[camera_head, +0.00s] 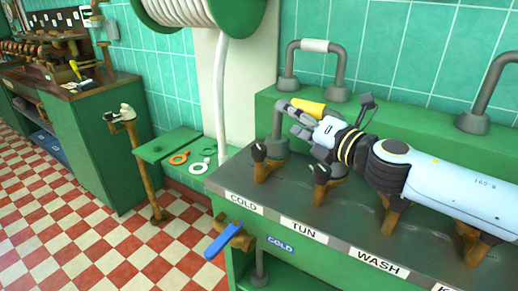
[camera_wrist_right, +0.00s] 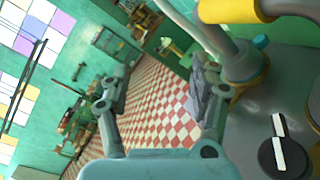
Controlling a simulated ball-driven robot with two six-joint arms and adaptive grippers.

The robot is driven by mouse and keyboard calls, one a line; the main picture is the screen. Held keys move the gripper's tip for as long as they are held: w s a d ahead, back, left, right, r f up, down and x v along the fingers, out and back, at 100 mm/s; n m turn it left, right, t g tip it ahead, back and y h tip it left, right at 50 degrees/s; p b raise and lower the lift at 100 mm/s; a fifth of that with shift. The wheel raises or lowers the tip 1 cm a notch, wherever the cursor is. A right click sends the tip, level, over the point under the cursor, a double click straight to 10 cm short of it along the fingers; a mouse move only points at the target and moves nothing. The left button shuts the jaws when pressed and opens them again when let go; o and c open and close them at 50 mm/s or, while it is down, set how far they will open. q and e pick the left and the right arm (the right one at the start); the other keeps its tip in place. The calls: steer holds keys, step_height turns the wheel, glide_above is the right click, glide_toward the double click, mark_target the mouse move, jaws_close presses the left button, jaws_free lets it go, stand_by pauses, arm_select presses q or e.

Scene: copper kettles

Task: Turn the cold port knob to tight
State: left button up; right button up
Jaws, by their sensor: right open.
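The port labelled COLD (camera_head: 243,203) is at the left end of the dark counter. Above its label stands a brass fitting with a dark knob (camera_head: 259,153), upright, with a pale mark. My right gripper (camera_head: 298,122) is above and right of this knob, apart from it, beside a grey pipe with a yellow sleeve (camera_head: 308,107). In the right wrist view my gripper (camera_wrist_right: 160,92) is open, with nothing between its fingers. A round black piece with white bars (camera_wrist_right: 278,150) shows at its lower right; I cannot tell which port it belongs to. My left gripper is out of view.
Similar brass fittings stand behind the TUN (camera_head: 303,228) and WASH (camera_head: 379,262) labels. A blue lever (camera_head: 223,241) sticks out below the counter's front. Orange and white rings (camera_head: 179,157) lie on a green ledge at left.

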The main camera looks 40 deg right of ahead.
steer(key=w+f+n+g+y, duration=0.1)
steer(key=f+n+y, duration=0.15)
steer(key=n, duration=0.35)
steer(key=n+g+y, duration=0.2)
steer(key=n+g, duration=0.2)
steer(key=n, duration=0.4)
glide_toward(261, 148)
steer(key=x, duration=1)
steer(key=shift+w+a+f+b, duration=0.15)
steer(key=shift+w+f+b, duration=0.05)
steer(key=shift+w+b, duration=0.1)
steer(key=shift+s, duration=0.1)
steer(key=c, duration=1.2)
steer(key=shift+m+p, duration=0.3)
steer(key=shift+p, duration=0.15)
steer(key=shift+r, duration=0.1)
